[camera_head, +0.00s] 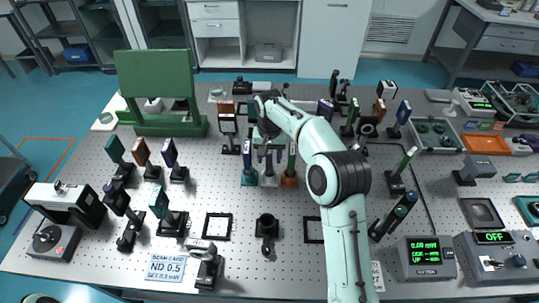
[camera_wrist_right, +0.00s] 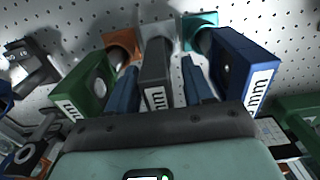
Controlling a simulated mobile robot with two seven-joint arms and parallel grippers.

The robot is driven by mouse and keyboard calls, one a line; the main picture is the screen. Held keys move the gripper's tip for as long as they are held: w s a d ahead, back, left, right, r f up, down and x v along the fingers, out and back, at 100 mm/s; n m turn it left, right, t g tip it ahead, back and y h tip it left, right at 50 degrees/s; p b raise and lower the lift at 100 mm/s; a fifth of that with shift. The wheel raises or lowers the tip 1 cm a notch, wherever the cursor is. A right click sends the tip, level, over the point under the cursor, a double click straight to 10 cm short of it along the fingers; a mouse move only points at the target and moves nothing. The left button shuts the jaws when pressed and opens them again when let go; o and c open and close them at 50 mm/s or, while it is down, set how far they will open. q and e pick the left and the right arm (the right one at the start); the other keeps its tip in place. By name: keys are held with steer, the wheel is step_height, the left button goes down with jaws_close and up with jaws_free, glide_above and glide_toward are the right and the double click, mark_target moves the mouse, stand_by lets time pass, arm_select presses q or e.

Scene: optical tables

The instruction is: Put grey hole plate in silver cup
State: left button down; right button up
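The grey hole plate (camera_wrist_right: 157,80) stands upright with its lower end at the silver cup (camera_wrist_right: 158,32); it appears to stand in it. My right gripper (camera_head: 270,155) is above this cup, pointing down. In the right wrist view its two blue fingers (camera_wrist_right: 162,88) are on either side of the grey plate, with a gap on each side, so it is open. In the head view the silver cup (camera_head: 269,181) shows below the fingers; the plate is mostly hidden by the gripper there. My left gripper is not in view.
A blue plate (camera_wrist_right: 243,68) in a teal cup (camera_wrist_right: 200,30) and a green plate (camera_wrist_right: 92,85) by an orange cup (camera_wrist_right: 121,42) stand close on both sides. A black holder (camera_head: 267,225) and a square frame (camera_head: 217,227) lie in front. Several posts stand around.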

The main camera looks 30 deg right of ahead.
step_height(320, 180, up, 12)
steer(key=p, duration=0.2)
steer(key=shift+w+r+p, duration=0.1)
steer(key=shift+r+p, duration=0.1)
steer(key=shift+p, duration=0.1)
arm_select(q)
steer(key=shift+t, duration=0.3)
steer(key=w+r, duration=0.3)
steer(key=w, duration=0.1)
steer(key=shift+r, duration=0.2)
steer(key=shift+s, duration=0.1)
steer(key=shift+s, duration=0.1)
